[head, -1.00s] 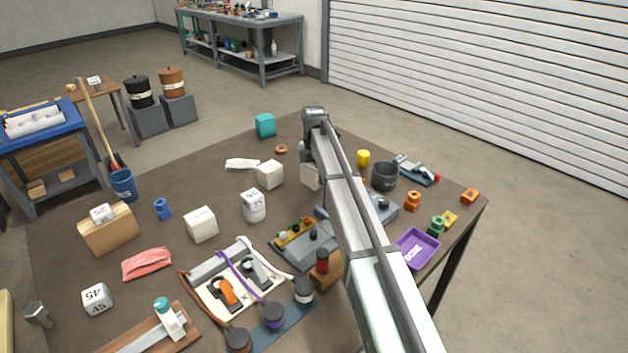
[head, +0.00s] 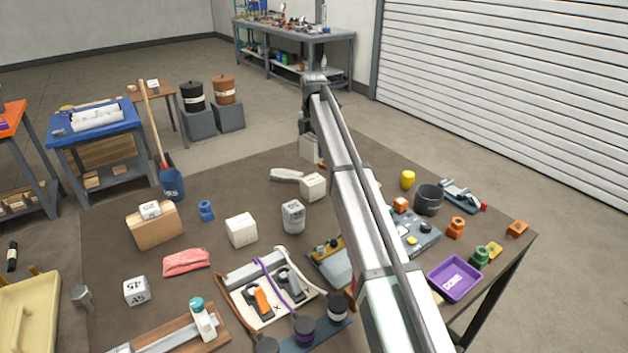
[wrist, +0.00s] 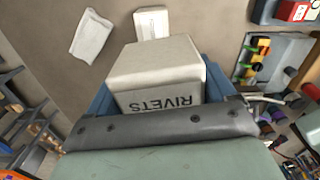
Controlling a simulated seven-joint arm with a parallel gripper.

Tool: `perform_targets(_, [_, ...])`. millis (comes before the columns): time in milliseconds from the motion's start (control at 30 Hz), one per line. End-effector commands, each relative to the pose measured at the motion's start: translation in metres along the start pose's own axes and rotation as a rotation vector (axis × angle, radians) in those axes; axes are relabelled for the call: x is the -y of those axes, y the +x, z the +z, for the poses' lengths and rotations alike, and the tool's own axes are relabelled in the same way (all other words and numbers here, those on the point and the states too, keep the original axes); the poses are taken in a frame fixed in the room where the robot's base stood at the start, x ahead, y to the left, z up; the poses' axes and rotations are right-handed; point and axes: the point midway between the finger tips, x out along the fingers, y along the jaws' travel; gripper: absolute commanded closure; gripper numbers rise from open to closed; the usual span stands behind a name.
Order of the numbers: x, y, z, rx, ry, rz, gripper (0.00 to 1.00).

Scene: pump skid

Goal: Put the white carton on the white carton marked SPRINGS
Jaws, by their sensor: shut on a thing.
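My gripper (head: 304,126) is shut on a white carton (wrist: 158,72) marked RIVETS, with blue fingers on its two sides in the wrist view. The held carton also shows in the head view (head: 309,149), partly hidden by my arm, near the far part of the table. A second white carton (head: 313,187) stands nearer on the table, and it appears beyond the held one in the wrist view (wrist: 151,22). A third white carton (head: 241,230) stands further left. I cannot read SPRINGS on either carton.
A crumpled white cloth (head: 286,175) lies beside the second carton. A dark cup (head: 428,199) and a purple tray (head: 454,279) are at the right. My arm hides part of the table.

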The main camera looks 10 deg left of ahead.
Motion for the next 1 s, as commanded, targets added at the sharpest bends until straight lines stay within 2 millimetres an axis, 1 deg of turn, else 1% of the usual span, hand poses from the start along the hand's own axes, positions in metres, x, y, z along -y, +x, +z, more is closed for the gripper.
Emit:
perform_targets(33, [-0.009,-0.005,0.007,0.0,0.014,0.0,0.56])
perform_targets(133, [-0.016,-0.008,0.011,0.0,0.049,0.0,0.56])
perform_targets(267, [-0.012,-0.006,0.009,0.0,0.105,-0.001,0.56])
perform_targets(333, [-0.012,-0.002,0.009,0.0,0.118,-0.001,0.56])
perform_targets(467, [-0.011,0.012,0.009,-0.001,0.124,-0.002,0.56])
perform_targets(700, [-0.011,0.049,0.009,-0.001,0.123,-0.002,0.56])
perform_targets(867, [-0.012,0.06,0.009,0.0,0.122,0.0,0.56])
perform_targets(1000, [-0.011,0.074,0.009,-0.001,0.122,-0.002,0.56])
